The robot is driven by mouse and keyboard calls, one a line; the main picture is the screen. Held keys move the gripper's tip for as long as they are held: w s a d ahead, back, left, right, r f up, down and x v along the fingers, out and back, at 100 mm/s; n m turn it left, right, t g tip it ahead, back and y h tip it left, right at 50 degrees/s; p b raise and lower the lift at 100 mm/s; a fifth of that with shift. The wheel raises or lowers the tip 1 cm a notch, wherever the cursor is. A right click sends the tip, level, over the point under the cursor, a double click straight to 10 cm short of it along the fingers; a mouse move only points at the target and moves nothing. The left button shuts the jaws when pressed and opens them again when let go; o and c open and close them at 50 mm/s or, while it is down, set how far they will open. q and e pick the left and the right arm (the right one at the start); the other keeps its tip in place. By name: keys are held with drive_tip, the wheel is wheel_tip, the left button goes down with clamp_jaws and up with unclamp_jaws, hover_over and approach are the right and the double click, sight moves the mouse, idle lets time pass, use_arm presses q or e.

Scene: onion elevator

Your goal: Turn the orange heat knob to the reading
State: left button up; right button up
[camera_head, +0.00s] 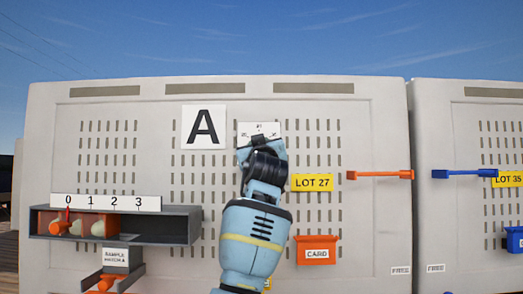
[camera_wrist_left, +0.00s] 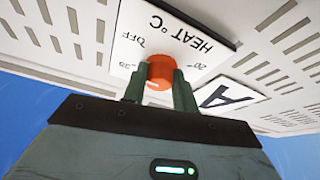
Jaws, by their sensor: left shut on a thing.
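The orange heat knob (camera_wrist_left: 160,70) sits on a white dial plate (camera_wrist_left: 205,22) marked HEAT °C, with OFF and a few numbers around the knob. In the left wrist view the two dark green fingers of my left gripper (camera_wrist_left: 160,88) stand on either side of the knob and are shut on it. I cannot make out a pointer on the knob. In the head view my left gripper (camera_head: 260,146) reaches up to the dial plate (camera_head: 259,129) and hides the knob. My right gripper is in neither view.
A sign A (camera_head: 204,127) is left of the dial. A yellow LOT 27 label (camera_head: 312,183), an orange bar handle (camera_head: 379,175) and an orange CARD holder (camera_head: 317,250) are to the right. A grey box (camera_head: 172,224) with a 0–3 scale (camera_head: 105,202) is lower left.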

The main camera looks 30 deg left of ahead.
use_arm(q)
drive_tip(key=shift+w+d+r+n+g+y+b, duration=0.1)
drive_tip(key=shift+n+g+y+b, duration=0.45)
drive_tip(key=shift+n, duration=1.55)
drive_tip(key=shift+d+n+g+y+b, duration=0.1)
drive_tip(key=shift+n+g+y, duration=0.45)
drive_tip(key=shift+n+g, duration=1.1)
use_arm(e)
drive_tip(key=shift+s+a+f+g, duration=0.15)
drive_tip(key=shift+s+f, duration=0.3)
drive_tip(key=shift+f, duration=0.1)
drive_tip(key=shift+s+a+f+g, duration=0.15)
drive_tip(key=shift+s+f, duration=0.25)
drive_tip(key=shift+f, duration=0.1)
use_arm(q)
drive_tip(key=shift+n+t, duration=0.4)
drive_tip(key=shift+n, duration=0.25)
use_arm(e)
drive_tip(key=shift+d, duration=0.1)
use_arm(q)
drive_tip(key=o, duration=1)
